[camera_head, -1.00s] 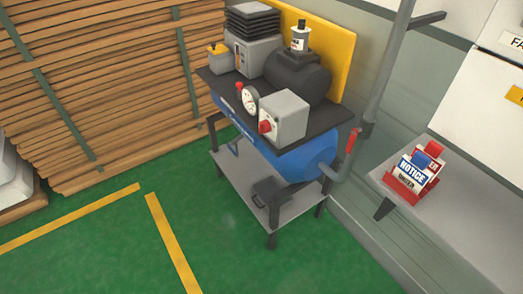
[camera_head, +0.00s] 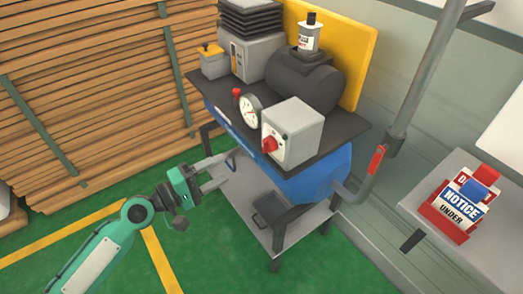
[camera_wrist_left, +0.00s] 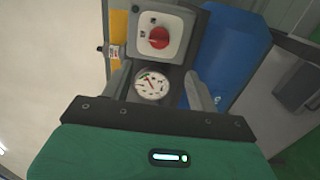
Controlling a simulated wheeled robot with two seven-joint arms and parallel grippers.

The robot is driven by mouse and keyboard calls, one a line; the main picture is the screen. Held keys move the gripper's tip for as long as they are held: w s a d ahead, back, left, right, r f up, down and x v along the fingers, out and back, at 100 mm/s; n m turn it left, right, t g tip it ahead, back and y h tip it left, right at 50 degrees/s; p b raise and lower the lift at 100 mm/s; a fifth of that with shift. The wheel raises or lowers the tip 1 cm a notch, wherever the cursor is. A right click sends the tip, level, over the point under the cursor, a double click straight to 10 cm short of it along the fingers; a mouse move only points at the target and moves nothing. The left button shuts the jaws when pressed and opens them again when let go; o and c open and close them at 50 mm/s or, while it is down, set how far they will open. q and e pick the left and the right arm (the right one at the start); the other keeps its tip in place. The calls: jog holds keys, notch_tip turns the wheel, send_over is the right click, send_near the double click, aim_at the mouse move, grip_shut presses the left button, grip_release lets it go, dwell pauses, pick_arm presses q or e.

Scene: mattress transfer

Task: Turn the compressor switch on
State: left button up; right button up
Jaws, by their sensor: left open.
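The compressor (camera_head: 305,80) stands on a wheeled-looking cart, with a blue tank (camera_head: 318,175) below its dark top plate. A grey switch box (camera_head: 295,128) with a red rotary knob (camera_head: 270,145) sits at the plate's front. The knob also shows in the left wrist view (camera_wrist_left: 159,38), on a white face, beyond the gauge. My left gripper (camera_head: 216,175) is open and empty, to the left of and below the switch box, apart from it. In the left wrist view its fingers (camera_wrist_left: 157,88) stand either side of the gauge. My right gripper does not show.
A round pressure gauge (camera_head: 250,110) and a small red knob (camera_head: 236,92) stand left of the box. A red-handled valve (camera_head: 376,158) is on the pipe at right. Notice signs (camera_head: 461,203) sit on a grey ledge. Stacked planks (camera_head: 90,90) fill the left. Green floor is open in front.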

pick_arm(q)
jog(key=p, duration=0.2)
send_near(263, 148)
jog(key=p+x, duration=0.1)
jog(key=x, duration=0.7)
jog(key=shift+w+d, duration=0.15)
jog(key=shift+w, duration=0.05)
jog(key=shift+w+d, duration=0.35)
jog(key=shift+d, duration=0.15)
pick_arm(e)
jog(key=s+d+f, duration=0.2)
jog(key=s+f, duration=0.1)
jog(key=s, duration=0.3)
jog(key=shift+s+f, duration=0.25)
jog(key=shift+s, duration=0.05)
pick_arm(q)
jog(key=c, duration=1)
